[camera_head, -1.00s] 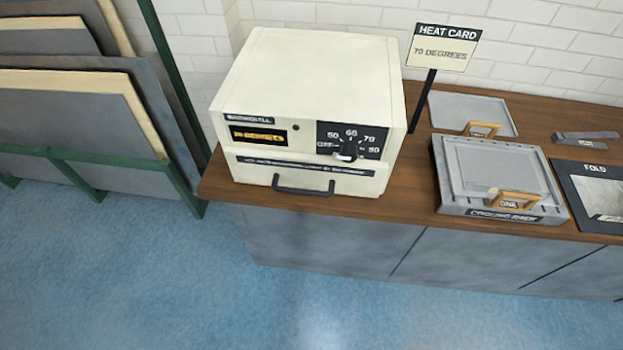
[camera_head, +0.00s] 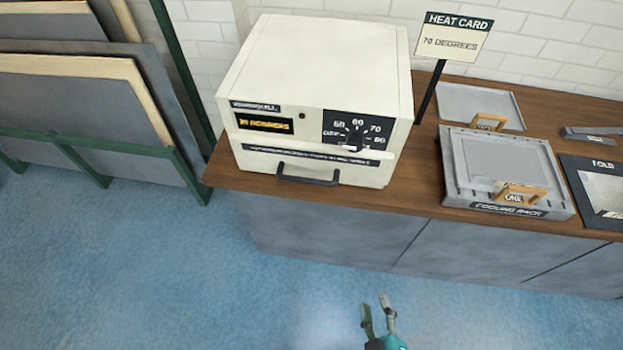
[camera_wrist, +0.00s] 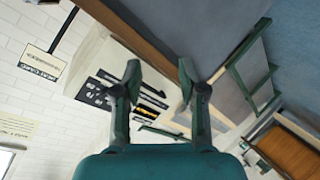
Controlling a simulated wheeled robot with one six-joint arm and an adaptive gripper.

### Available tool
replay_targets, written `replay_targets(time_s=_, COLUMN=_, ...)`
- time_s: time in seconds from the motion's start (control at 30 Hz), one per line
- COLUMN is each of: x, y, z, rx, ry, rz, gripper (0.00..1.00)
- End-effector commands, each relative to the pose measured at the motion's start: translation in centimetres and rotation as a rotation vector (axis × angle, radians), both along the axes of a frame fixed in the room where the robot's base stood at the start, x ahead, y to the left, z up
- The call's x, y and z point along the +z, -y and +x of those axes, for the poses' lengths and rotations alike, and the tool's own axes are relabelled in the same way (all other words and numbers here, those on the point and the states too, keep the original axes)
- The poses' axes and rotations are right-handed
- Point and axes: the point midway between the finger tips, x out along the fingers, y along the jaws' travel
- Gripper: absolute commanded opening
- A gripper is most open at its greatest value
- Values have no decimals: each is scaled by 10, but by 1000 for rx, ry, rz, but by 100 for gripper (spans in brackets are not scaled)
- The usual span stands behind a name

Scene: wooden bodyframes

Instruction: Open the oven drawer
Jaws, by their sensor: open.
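The cream oven (camera_head: 315,95) stands on the left end of the wooden counter in the head view. Its drawer front is at the bottom of its face, with a dark bar handle (camera_head: 308,178); the drawer appears shut. Above it are a lit display (camera_head: 265,123) and a dial (camera_head: 354,138). My gripper (camera_head: 375,305) is open and empty, in front of and below the counter, well apart from the handle. In the wrist view my gripper (camera_wrist: 158,75) is open, with the tilted oven front (camera_wrist: 130,88) behind its fingers.
A heat card sign (camera_head: 452,40) reading 70 degrees stands right of the oven. A grey cooling rack (camera_head: 505,165) and a dark fold panel (camera_head: 600,190) are further right. A green rack with panels (camera_head: 95,150) stands left. The blue floor (camera_head: 200,290) is clear.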

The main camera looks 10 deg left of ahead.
Motion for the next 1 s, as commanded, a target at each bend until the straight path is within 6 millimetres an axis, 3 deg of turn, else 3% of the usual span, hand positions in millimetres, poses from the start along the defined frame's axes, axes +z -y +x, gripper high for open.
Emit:
replay_targets(time_s=0.03, x=1, y=-12, z=17, rx=28, ry=21, rz=-54, gripper=41)
replay_targets(time_s=0.27, x=10, y=-59, z=76, rx=89, ry=93, rz=-309, gripper=41)
replay_targets(time_s=0.5, x=46, y=-121, z=125, rx=90, ry=183, rz=-536, gripper=41)
replay_targets(time_s=0.73, x=85, y=-170, z=146, rx=52, ry=241, rz=-673, gripper=41)
replay_targets(time_s=1.0, x=99, y=-185, z=154, rx=30, ry=256, rz=-719, gripper=41)
